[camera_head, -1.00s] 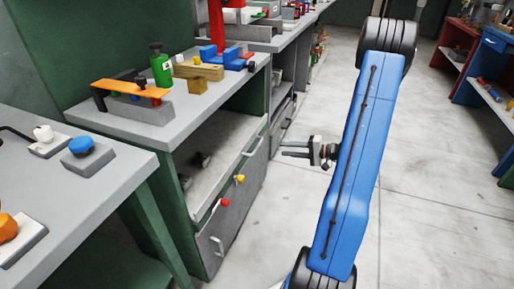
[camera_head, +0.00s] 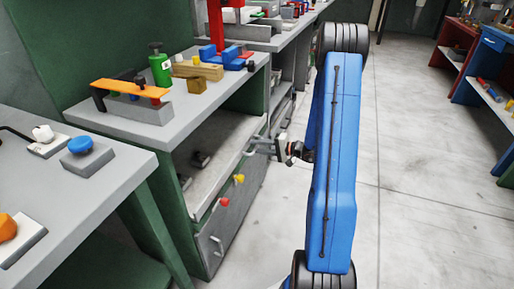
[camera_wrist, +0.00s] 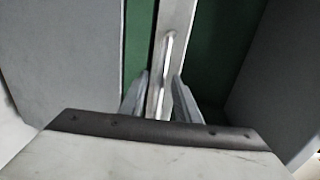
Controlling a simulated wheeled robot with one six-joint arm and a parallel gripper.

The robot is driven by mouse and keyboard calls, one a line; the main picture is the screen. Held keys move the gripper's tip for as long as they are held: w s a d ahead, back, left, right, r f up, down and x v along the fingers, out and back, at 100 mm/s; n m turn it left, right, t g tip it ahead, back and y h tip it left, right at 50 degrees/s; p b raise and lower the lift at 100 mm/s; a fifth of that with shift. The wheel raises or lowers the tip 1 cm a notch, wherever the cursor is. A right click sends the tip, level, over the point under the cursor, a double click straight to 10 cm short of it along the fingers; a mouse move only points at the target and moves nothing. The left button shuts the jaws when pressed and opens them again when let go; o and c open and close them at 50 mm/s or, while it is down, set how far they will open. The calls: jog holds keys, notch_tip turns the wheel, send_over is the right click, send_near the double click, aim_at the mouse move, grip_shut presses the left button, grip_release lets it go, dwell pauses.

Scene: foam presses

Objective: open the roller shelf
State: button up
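The roller shelf (camera_head: 224,160) appears to be the pale, flat board inside the green-sided bench, under its grey top; it has a light front edge. A slim metal handle (camera_wrist: 167,55) runs through the middle of the wrist view. My gripper (camera_head: 255,144) is at the upper right end of the shelf front. In the wrist view its two fingers (camera_wrist: 159,92) are open, one on each side of the handle bar, with a gap visible beside it. Whether either finger touches the bar is unclear.
A lower handle (camera_head: 217,246) is near the floor. Clamps and blocks stand on the bench top (camera_head: 190,118). The floor (camera_head: 420,190) to the right is clear.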

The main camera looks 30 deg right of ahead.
jog(key=shift+w+a, duration=0.1)
jog(key=shift+w, duration=0.05)
grip_shut()
jog(key=f+v, duration=0.2)
jog(key=v, duration=1.1)
jog(key=s+f+v, duration=0.1)
jog(key=f+v, duration=0.2)
jog(key=v, duration=1)
jog(key=shift+s+d+f, duration=0.15)
jog(key=shift+d+f, duration=0.2)
jog(key=shift+d, duration=0.1)
grip_release()
